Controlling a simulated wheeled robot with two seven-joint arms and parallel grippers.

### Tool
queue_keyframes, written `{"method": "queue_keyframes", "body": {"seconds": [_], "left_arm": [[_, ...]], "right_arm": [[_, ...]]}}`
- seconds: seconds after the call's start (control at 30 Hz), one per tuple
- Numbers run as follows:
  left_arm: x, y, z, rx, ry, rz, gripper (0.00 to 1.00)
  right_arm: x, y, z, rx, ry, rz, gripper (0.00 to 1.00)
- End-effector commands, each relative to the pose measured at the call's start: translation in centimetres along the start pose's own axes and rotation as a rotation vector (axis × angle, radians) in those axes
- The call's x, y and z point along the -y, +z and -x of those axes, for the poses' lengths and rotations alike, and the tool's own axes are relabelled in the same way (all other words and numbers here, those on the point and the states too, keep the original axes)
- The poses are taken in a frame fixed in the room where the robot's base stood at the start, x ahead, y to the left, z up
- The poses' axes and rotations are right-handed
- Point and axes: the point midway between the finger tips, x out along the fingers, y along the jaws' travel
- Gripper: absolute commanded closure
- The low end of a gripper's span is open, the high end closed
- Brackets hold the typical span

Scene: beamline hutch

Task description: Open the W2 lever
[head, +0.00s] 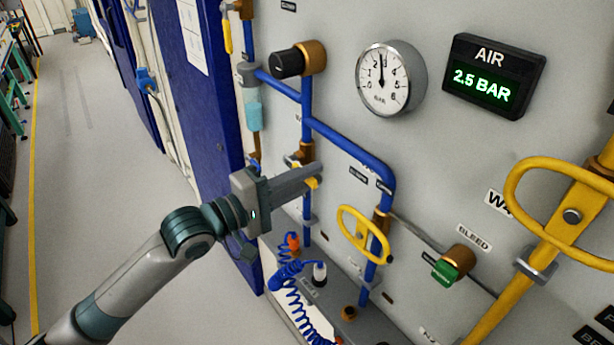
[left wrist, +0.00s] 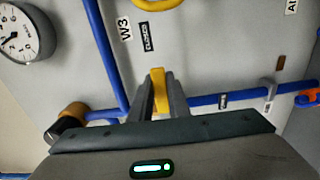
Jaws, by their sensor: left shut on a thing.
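A small yellow lever (head: 313,183) is on the thin vertical blue pipe (head: 307,210) of the wall panel, below a brass fitting (head: 307,151). My left gripper (head: 314,175) reaches it from the left and is shut on it. In the left wrist view the yellow lever (left wrist: 158,88) stands between the two grey fingers of my left gripper (left wrist: 160,88). The fingers hide part of the lever and of the pipe behind. I cannot read a W2 tag; a W3 tag (left wrist: 125,28) shows in the left wrist view. My right gripper is not in view.
A yellow oval handle (head: 363,235) is right of the gripper, with a larger yellow handle (head: 560,214) farther right. A coiled blue hose (head: 294,290) hangs below. A dial gauge (head: 391,79) and an AIR display reading 2.5 BAR (head: 494,76) are above. The floor at left is clear.

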Motion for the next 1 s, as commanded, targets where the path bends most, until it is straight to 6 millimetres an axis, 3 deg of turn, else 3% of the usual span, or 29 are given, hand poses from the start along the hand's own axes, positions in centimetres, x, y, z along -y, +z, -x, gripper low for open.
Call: {"method": "queue_keyframes", "body": {"seconds": [0.37, 1.0], "left_arm": [[1.4, -0.2, 0.0, -0.001, -0.003, -0.171, 1.00], [4.9, -2.0, 0.0, -0.001, -0.003, -0.758, 1.00]], "right_arm": [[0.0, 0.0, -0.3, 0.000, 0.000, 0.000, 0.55], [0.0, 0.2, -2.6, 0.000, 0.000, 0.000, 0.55]]}}
